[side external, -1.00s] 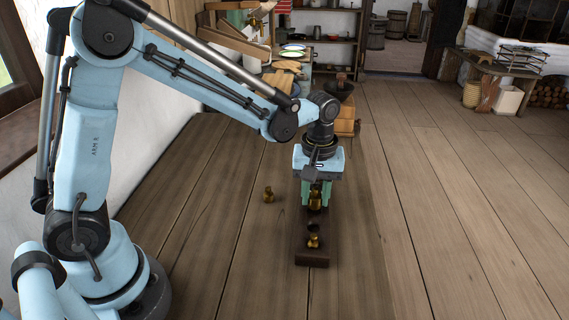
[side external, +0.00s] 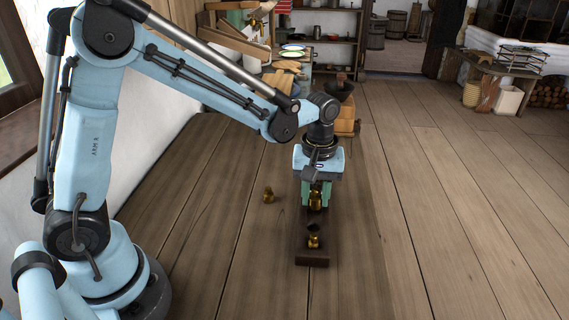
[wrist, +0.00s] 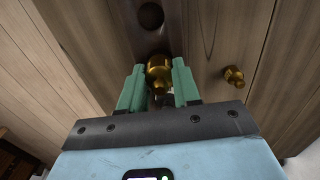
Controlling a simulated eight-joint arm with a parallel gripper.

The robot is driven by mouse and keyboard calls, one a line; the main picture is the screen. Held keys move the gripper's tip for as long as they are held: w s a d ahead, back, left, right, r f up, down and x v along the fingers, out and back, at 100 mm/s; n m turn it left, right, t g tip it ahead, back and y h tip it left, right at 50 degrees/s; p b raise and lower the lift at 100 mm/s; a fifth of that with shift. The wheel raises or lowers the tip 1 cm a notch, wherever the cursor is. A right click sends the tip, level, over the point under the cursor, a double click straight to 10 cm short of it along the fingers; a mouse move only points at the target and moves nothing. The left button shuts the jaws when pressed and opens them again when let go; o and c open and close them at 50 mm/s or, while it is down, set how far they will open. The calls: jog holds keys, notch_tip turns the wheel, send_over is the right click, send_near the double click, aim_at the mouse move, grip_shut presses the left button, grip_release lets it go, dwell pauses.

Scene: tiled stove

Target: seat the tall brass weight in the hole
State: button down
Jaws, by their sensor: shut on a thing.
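My gripper (side external: 316,190) is shut on a tall brass weight (side external: 315,201), over the far part of a dark wooden block (side external: 312,259). In the wrist view the green fingers (wrist: 159,88) stand on either side of the held brass weight (wrist: 159,68). I cannot tell whether its foot touches the block or is in a hole. An empty round hole (wrist: 151,15) shows in the block ahead of the fingers. A second brass weight (side external: 314,242) stands at the block's near end.
A smaller brass weight (side external: 268,195) stands on the wooden table left of the block; the wrist view shows it at right (wrist: 233,75). A dark bowl (side external: 339,88) is behind my gripper. The planks right of the block are clear.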

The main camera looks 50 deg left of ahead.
aim_at(315, 189)
jog(key=shift+f, duration=0.85)
jog(key=c, duration=0.7)
grip_release()
notch_tip(315, 189, up, 12)
jog(key=shift+r, duration=0.1)
jog(key=s+a+m+t, duration=0.1)
jog(key=s+m+t, duration=0.1)
jog(key=s+m, duration=0.1)
jog(key=s+a+f+m+t, duration=0.1)
jog(key=s+a+m+t, duration=0.1)
jog(key=s+m, duration=0.1)
jog(key=s+a+m+t, duration=0.2)
jog(key=s+m+t, duration=0.1)
jog(key=s, duration=0.2)
jog(key=shift+a+f, duration=0.2)
jog(key=shift+f, duration=0.1)
